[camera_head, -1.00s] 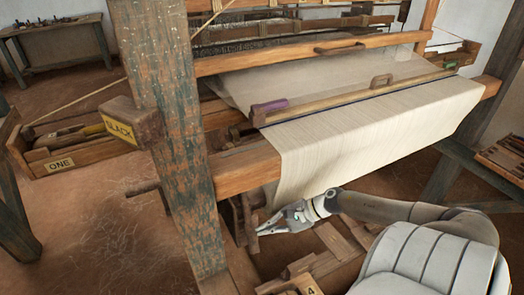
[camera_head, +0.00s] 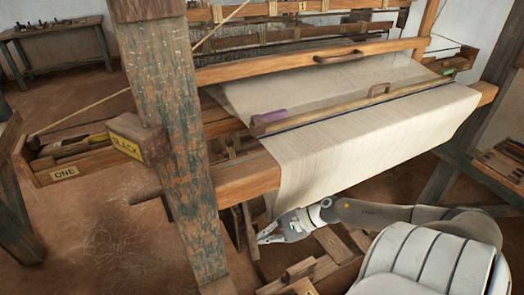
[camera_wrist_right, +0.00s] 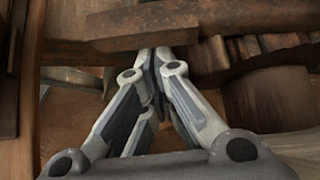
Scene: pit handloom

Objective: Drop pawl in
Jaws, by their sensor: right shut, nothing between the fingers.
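My right gripper (camera_head: 264,238) is low under the front beam, at the left edge of the hanging cloth. Its fingers are shut and empty. In the right wrist view the closed fingertips (camera_wrist_right: 155,54) lie just below a rusty brown bar (camera_wrist_right: 150,22), which may be the pawl; I cannot tell whether they touch it. In the head view a narrow brown piece (camera_head: 250,229) stands steeply beside the fingertips, below the beam's left end. Whether its end sits in any teeth is hidden. My left gripper is not in view.
The thick worn post (camera_head: 178,170) stands left of the gripper, with the front beam (camera_head: 240,183) above it. The cream cloth (camera_head: 350,145) hangs close over my right wrist. Wooden pieces (camera_head: 300,270) lie below. A box marked BLACK (camera_head: 135,138) sticks out at left.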

